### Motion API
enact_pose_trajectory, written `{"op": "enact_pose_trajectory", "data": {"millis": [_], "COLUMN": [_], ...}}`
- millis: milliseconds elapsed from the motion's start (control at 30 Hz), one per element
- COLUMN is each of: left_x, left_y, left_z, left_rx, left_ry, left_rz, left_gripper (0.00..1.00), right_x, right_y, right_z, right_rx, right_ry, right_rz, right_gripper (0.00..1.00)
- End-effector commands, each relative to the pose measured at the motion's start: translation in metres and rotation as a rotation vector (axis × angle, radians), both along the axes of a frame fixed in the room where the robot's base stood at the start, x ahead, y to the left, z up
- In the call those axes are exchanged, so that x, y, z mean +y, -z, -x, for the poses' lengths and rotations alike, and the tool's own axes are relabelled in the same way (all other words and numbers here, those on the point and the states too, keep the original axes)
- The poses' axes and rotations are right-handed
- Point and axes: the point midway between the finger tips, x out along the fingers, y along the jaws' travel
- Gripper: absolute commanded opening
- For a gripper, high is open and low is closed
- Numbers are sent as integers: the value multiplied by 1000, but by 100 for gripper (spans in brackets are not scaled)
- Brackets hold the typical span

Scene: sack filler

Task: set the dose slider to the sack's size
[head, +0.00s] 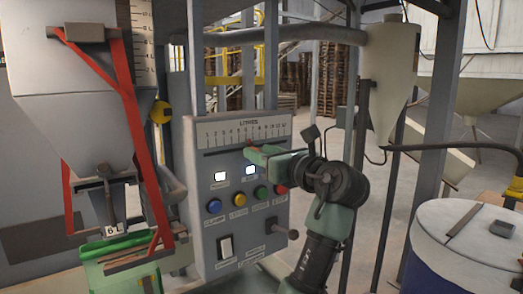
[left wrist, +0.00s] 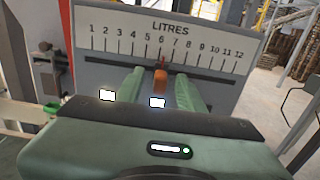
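The control panel (head: 238,200) carries a LITRES scale (head: 245,130) from 1 to 12. The orange-red dose slider (left wrist: 160,80) stands at about the 6 mark in the left wrist view. My left gripper (left wrist: 160,88) is open, with one green finger on each side of the slider and a small gap visible on both sides. In the head view my left gripper (head: 250,155) is at the panel's slot, just below the scale. A tag reading 6L (head: 113,230) shows at the green sack (head: 125,262) under the hopper spout. My right gripper is out of view.
Below the slot are two lit white displays, coloured buttons (head: 238,200), switches and a knob. A blue drum with a pale lid (head: 470,235) stands at lower right. Posts and a pipe stand behind.

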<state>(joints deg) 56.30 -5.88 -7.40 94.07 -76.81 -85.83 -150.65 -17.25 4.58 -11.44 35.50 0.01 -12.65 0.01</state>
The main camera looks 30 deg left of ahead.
Motion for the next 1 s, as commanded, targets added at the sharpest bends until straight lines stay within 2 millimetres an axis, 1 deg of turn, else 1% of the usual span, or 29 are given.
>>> {"op": "enact_pose_trajectory", "data": {"millis": [100, 267, 300, 367, 400, 433, 1000], "left_x": [3, 3, 3, 3, 3, 3, 3], "left_y": [1, 1, 1, 1, 1, 1, 1], "left_z": [-1, -1, -1, -1, -1, -1, -1], "left_rx": [1, 1, 1, 0, 0, 0, 1], "left_ry": [0, 0, 0, 0, 0, 0, 0], "left_rz": [0, 1, 1, 1, 1, 1, 1], "left_gripper": [38, 38, 33, 16, 5, 0, 0], "right_x": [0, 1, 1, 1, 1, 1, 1], "right_y": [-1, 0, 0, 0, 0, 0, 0], "right_z": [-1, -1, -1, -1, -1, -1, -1], "right_rx": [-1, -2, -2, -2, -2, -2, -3], "right_ry": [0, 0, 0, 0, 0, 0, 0], "right_rz": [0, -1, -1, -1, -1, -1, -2], "right_gripper": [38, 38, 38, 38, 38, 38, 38]}}
